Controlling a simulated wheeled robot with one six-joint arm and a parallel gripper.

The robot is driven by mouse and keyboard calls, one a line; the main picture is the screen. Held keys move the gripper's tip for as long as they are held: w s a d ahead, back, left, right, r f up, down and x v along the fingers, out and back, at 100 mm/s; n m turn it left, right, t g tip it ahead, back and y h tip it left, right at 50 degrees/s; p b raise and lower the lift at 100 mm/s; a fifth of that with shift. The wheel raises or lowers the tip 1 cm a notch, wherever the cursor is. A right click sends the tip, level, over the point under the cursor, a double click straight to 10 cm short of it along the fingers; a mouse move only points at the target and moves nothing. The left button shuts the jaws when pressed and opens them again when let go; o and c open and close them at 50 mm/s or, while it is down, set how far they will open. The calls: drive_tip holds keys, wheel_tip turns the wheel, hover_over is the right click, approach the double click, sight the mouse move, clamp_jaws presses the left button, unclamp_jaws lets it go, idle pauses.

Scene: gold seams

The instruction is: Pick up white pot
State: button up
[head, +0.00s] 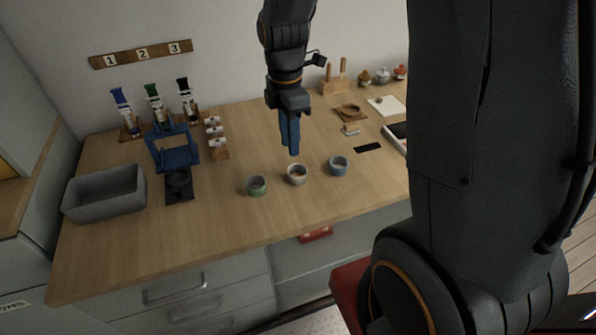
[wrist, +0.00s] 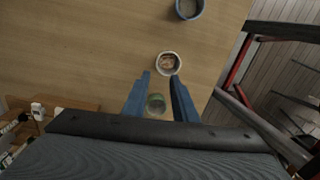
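The white pot (head: 297,175) stands upright on the wooden counter, between a green pot (head: 257,186) and a blue pot (head: 338,166). In the wrist view the white pot (wrist: 168,63) shows its rim and a brownish inside, just beyond my fingertips. My gripper (head: 291,150) points down above the counter over the row of pots. In the wrist view its two blue fingers (wrist: 160,78) are apart with nothing held. The green pot (wrist: 156,103) shows below, between the fingers, and the blue pot (wrist: 189,8) is at the top edge.
A grey bin (head: 105,193), a blue stand (head: 175,152) and a black mat (head: 179,186) are at the left. Three coloured tubes stand at the back. A dark flat piece (head: 367,148) lies right of the pots. The counter in front of the pots is clear.

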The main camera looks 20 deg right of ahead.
sight(293, 174)
drive_tip(key=f+n, duration=0.2)
drive_tip(key=shift+w+f+p, duration=0.35)
drive_tip(key=shift+w+p, duration=0.05)
drive_tip(key=f, duration=0.1)
drive_tip(key=f+p, duration=0.1)
drive_tip(key=f, duration=0.1)
drive_tip(key=shift+s+d+f, duration=0.25)
drive_tip(key=shift+s+f, duration=0.1)
drive_tip(key=shift+f, duration=0.65)
clamp_jaws()
